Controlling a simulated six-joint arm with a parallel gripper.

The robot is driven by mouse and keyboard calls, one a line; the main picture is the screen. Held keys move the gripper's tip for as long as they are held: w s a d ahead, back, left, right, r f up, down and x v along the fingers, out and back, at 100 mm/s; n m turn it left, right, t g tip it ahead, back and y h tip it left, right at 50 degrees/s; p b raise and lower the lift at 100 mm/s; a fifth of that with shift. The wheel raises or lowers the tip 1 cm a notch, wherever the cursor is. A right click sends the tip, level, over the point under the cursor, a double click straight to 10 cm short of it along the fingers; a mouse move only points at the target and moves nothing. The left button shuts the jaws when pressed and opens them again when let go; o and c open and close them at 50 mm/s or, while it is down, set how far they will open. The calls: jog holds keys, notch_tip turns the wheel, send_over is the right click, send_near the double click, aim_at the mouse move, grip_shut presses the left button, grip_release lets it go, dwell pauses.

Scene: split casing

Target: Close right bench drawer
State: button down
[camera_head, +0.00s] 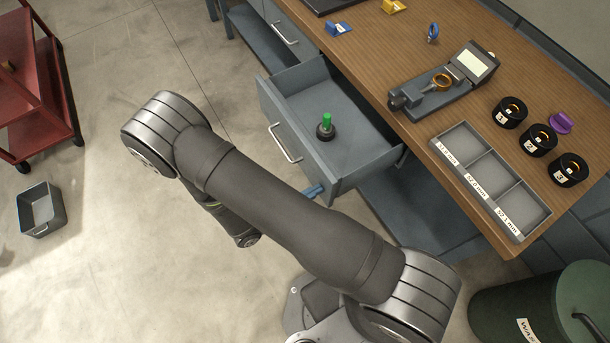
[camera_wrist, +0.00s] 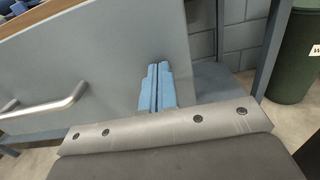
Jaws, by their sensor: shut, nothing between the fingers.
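The right bench drawer (camera_head: 357,150) is pulled out from under the wooden bench top in the head view. Its grey front with a bar handle (camera_head: 285,143) faces lower left. A green-topped black piece (camera_head: 326,126) stands inside it. My gripper (camera_head: 315,190) shows as blue fingertips by the right end of the drawer front, mostly hidden behind my arm. In the wrist view my blue fingers (camera_wrist: 157,88) are shut and empty, pointing at the drawer front (camera_wrist: 110,65) right of its handle (camera_wrist: 48,108). I cannot tell whether they touch the front.
The left drawer (camera_head: 282,35) looks shut. The bench top (camera_head: 385,45) carries a three-compartment tray (camera_head: 490,180), several black rings and a gauge (camera_head: 445,80). A green waste bin (camera_head: 515,305) stands at lower right. A red cart (camera_head: 35,85) and grey bin (camera_head: 41,209) stand left on open floor.

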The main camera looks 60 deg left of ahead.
jog(key=w, duration=2.2)
jog(key=shift+w, duration=1.25)
jog(key=shift+a+r, duration=0.1)
jog(key=s, duration=1.4)
jog(key=shift+s, duration=0.25)
jog(key=shift+w, duration=0.15)
jog(key=shift+w, duration=6.65)
